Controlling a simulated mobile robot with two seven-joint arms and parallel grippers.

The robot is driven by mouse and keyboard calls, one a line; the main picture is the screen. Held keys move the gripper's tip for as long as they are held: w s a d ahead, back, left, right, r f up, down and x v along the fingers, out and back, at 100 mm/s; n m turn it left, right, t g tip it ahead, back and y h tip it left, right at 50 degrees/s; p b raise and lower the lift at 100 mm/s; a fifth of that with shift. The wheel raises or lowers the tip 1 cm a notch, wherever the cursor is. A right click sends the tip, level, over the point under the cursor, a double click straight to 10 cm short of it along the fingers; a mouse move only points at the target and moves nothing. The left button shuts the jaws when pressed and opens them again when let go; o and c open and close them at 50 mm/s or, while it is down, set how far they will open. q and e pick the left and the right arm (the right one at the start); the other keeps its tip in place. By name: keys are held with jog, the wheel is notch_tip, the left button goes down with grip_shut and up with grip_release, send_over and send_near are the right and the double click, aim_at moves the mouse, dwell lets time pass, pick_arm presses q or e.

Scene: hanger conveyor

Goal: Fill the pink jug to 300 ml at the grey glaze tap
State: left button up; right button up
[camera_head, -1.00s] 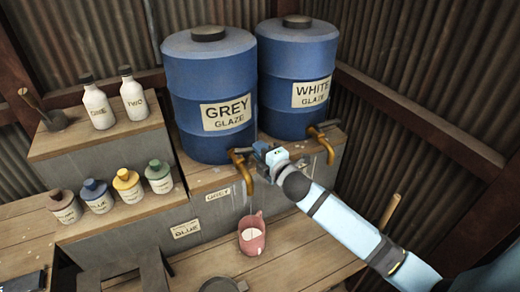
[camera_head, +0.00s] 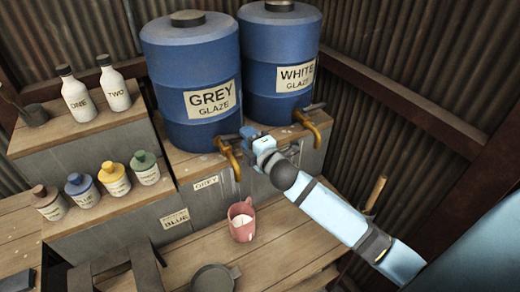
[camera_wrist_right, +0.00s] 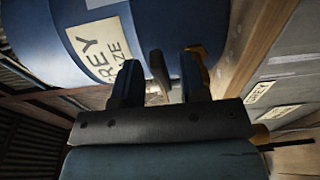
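The pink jug (camera_head: 241,227) stands upright on the low bench under the grey glaze tap (camera_head: 229,155), with a pale surface inside it. A thin faint line shows between tap and jug; I cannot tell clearly if it is a stream. No level mark is readable. The tap comes out of the blue barrel (camera_head: 197,118) labelled GREY GLAZE. My right gripper (camera_head: 249,136) is at this tap's handle. In the right wrist view its two dark fingers (camera_wrist_right: 162,82) stand apart, with the tap handle (camera_wrist_right: 159,68) between them. My left gripper is not seen.
The white glaze barrel (camera_head: 283,40) and its tap (camera_head: 311,124) are right of my gripper. Several bottles stand on the left steps. A dark round pan (camera_head: 212,279) and a dark stand (camera_head: 118,274) are at the front. The bench right of the jug is clear.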

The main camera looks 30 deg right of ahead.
jog(key=s+b, duration=0.2)
jog(key=s, duration=1.1)
jog(key=shift+d, duration=0.25)
jog(key=shift+c, duration=0.4)
dwell(0.5)
